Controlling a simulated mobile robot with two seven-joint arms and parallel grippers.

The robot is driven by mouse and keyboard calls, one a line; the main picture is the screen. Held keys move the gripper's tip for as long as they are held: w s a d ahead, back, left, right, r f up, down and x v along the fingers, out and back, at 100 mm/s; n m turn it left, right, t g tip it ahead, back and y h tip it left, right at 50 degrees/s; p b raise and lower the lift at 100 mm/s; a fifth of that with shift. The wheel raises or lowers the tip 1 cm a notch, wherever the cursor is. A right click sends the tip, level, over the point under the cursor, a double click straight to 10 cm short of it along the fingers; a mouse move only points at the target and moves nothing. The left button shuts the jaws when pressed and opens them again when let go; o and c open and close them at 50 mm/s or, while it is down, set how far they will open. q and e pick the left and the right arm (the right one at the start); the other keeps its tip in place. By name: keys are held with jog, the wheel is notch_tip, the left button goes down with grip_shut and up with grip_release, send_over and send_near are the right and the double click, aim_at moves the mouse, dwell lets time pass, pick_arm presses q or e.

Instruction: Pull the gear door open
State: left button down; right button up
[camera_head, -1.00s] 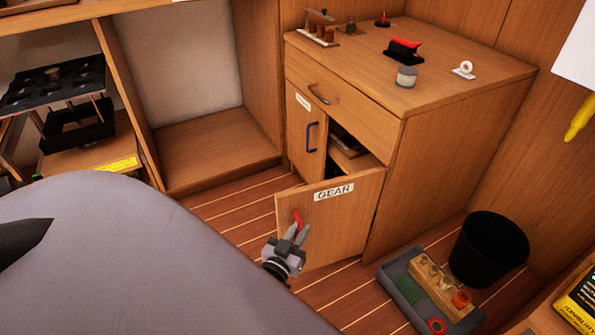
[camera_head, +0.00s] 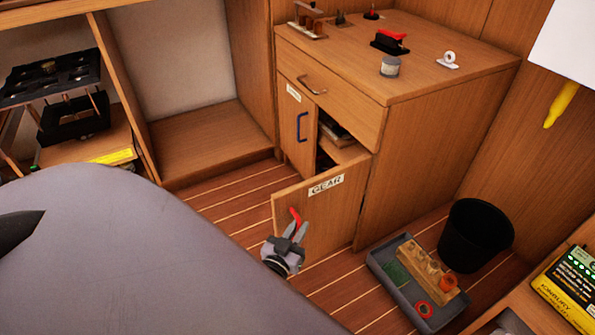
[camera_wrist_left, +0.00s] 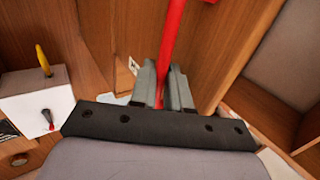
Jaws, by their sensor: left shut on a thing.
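The gear door (camera_head: 335,207) is a wooden cabinet door with a white GEAR label (camera_head: 326,185). It stands swung out from the cabinet (camera_head: 420,150), with a dark opening and shelf contents behind it. Its red handle (camera_head: 295,215) is on the side away from the hinge. My left gripper (camera_head: 298,232) is shut on the red handle. In the left wrist view the red handle (camera_wrist_left: 172,50) runs between the two grey fingers (camera_wrist_left: 162,88). My right gripper is not in view.
A neighbouring door with a blue handle (camera_head: 302,127) is closed. A grey tray (camera_head: 378,262) with items and a black bin (camera_head: 476,236) stand on the floor to the right. Small items, including a grey can (camera_head: 390,67), stand on the cabinet top. An open shelf bay (camera_head: 205,140) is at left.

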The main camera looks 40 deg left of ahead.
pick_arm(q)
jog(key=shift+w+d+r, duration=0.1)
jog(key=shift+w+d, duration=0.25)
jog(key=c, duration=1.3)
grip_release()
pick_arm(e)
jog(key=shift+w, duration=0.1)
pick_arm(q)
jog(key=shift+s+a, duration=0.2)
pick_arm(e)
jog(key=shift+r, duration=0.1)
